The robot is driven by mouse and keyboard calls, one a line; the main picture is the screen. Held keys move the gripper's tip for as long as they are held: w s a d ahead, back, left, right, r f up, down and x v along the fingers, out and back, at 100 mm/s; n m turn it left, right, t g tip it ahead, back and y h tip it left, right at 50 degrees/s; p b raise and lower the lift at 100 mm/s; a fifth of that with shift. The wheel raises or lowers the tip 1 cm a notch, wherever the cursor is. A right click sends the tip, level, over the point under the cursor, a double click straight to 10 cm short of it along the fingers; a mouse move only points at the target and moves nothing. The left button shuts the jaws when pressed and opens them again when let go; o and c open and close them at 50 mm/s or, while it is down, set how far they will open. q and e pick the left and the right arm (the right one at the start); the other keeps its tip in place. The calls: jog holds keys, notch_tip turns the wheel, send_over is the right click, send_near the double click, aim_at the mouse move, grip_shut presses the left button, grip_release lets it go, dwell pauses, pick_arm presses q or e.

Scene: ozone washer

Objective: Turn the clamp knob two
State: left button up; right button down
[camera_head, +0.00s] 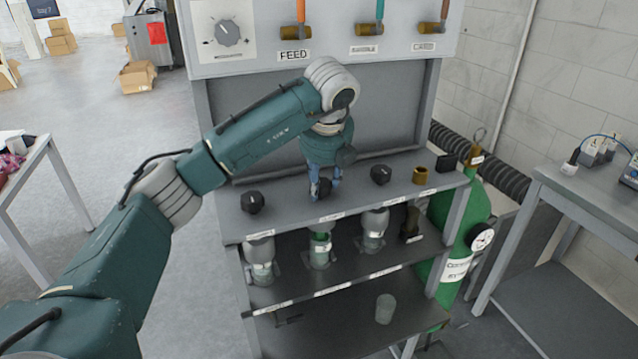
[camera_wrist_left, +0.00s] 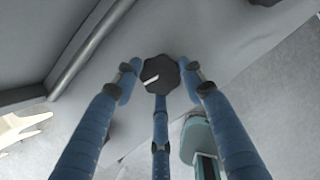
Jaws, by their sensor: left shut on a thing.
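Three black clamp knobs stand in a row on the grey shelf ledge (camera_head: 290,212). The left knob (camera_head: 252,201) and the right knob (camera_head: 380,174) are free. The middle knob (camera_head: 323,187) is largely covered by my left gripper (camera_head: 322,192), which reaches down onto it from above. In the left wrist view the dark lobed knob (camera_wrist_left: 159,73), with a white pointer line aimed to the lower left, sits between the blue fingers of my left gripper (camera_wrist_left: 160,85). The fingers are closed in around it. My right gripper is not in view.
Below the ledge, several clear-and-grey canisters (camera_head: 374,228) hang over a lower shelf, and a cup (camera_head: 384,308) stands lower still. A brass fitting (camera_head: 420,175) and a green gas cylinder (camera_head: 462,235) are at right. The panel (camera_head: 320,30) with a dial rises behind.

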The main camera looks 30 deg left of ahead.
pick_arm(q)
jog(key=shift+w+r+n+y, duration=0.15)
jog(key=shift+r+n+y, duration=0.05)
jog(key=shift+n, duration=0.4)
jog(key=shift+w+r+n+y, duration=0.15)
jog(key=shift+n+y, duration=0.05)
jog(key=shift+n, duration=0.4)
jog(key=shift+g, duration=0.3)
jog(key=o, duration=1.1)
jog(key=shift+w+f, duration=0.1)
jog(key=shift+f, duration=0.1)
jog(key=v, duration=1.2)
